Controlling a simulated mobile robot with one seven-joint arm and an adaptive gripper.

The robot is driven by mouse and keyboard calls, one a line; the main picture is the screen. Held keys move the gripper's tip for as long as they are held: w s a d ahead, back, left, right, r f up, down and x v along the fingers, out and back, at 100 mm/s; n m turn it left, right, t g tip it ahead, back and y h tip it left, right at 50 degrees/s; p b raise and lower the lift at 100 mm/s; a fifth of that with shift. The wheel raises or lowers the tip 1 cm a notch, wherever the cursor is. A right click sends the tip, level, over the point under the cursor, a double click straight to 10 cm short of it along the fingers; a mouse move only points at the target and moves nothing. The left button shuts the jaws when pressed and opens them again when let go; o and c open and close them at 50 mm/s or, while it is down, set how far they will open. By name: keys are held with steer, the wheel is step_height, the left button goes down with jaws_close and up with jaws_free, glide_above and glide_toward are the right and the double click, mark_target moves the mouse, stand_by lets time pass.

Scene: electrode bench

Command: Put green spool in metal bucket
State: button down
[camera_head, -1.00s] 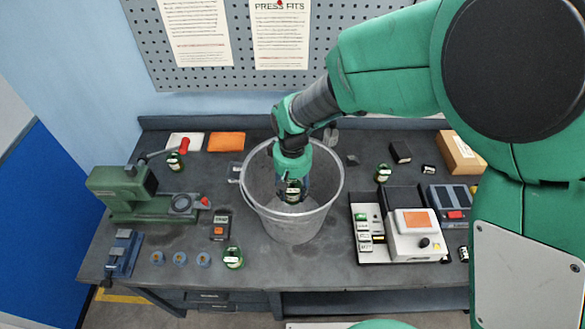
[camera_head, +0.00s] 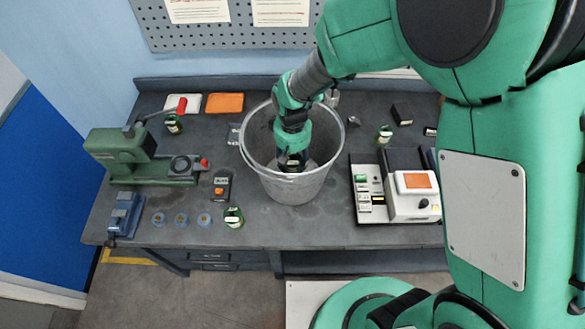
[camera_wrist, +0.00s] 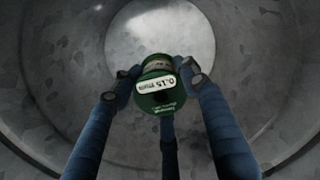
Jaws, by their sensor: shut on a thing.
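The metal bucket (camera_head: 318,186) stands upright on the dark bench, its grey inner wall filling the wrist view (camera_wrist: 60,60). My gripper (camera_head: 292,165) reaches down inside the bucket, below its rim. In the wrist view my gripper (camera_wrist: 160,78) is shut on the green spool (camera_wrist: 160,98), which has a white label reading 0.15 mm. The spool is above or near the bucket's floor; the gap cannot be told. In the head view the spool is mostly hidden by my gripper.
Other green spools stand on the bench: one at the front (camera_head: 234,217), one at the back right (camera_head: 384,134), one at the back left (camera_head: 173,124). A green machine (camera_head: 125,158) is at left. A white device (camera_head: 412,196) stands right of the bucket.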

mark_target(293, 158)
steer(key=shift+f, duration=0.85)
steer(key=shift+f, duration=0.1)
steer(key=shift+f+b, duration=0.45)
steer(key=shift+f, duration=1.3)
steer(key=shift+f, duration=0.1)
steer(key=c, duration=0.9)
jaws_free()
steer(key=shift+c, duration=0.2)
step_height(293, 158, up, 12)
steer(key=shift+r+p, duration=0.1)
steer(key=shift+p, duration=0.95)
